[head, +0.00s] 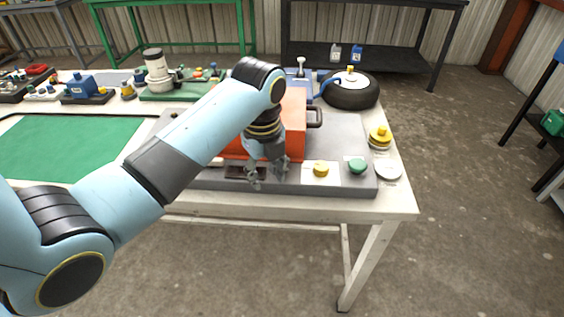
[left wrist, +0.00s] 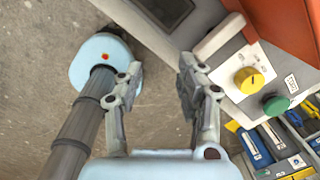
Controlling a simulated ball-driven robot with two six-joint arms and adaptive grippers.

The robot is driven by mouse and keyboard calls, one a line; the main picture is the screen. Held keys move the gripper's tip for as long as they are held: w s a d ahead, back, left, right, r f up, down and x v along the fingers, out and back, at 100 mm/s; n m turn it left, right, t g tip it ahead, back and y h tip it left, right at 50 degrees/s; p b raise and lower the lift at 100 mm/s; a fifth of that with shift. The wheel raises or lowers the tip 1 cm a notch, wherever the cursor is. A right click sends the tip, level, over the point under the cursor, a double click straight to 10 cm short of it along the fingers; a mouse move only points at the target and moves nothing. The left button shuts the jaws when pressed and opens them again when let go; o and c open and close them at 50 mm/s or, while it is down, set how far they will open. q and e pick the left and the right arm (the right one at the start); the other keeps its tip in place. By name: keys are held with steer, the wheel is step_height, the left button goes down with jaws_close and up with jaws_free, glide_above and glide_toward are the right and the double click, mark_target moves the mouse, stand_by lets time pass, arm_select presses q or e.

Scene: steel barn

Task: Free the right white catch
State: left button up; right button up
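A white bar (left wrist: 219,37), which looks like the right white catch, sticks out beside the orange box in the left wrist view. The orange box (head: 296,122) stands on a grey base plate (head: 345,135); my arm covers part of its front. My left gripper (head: 268,178) is at the box's front edge in the head view. In the left wrist view the same gripper (left wrist: 160,68) is open, with nothing between its fingers; the white bar is just to the right of its right finger, seemingly apart from it. My right gripper is not in view.
A yellow knob (head: 321,169) and a green knob (head: 357,166) sit on the plate to the right of the gripper. A black wheel (head: 350,97) and a yellow beacon-like piece (head: 380,137) are further right. Floor lies open in front of the table.

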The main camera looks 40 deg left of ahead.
arm_select(q)
steer(key=w+r+m+p, duration=0.1)
steer(key=w+r+m, duration=0.4)
steer(key=r+m, duration=0.3)
steer(key=shift+g, duration=0.4)
steer(key=f, duration=1)
steer(key=shift+w+f, duration=0.1)
steer(key=shift+w, duration=0.1)
jaws_close()
